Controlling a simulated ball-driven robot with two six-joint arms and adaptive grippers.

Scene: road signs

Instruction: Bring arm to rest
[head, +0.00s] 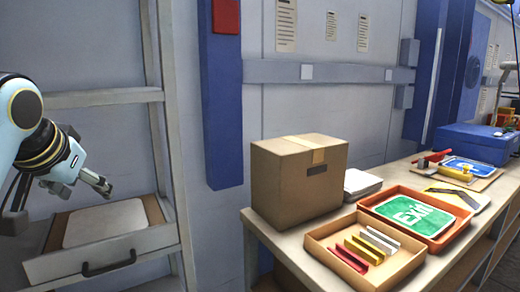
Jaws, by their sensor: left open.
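My left arm comes in from the left edge, and my left gripper (98,183) hangs above an open drawer (105,252). The drawer has a dark handle and holds a pale, blank, rounded plate (105,222). The gripper's jaws are open and nothing shows between them. It appears apart from the plate, though the exact gap is hard to judge. My right gripper is not in view.
A workbench (285,238) on the right bears a cardboard box (297,188), a tray with coloured strips (335,250), an orange tray with a green Exit sign (412,214), and a blue case (475,143). A grey shelf frame (165,130) stands beside the drawer.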

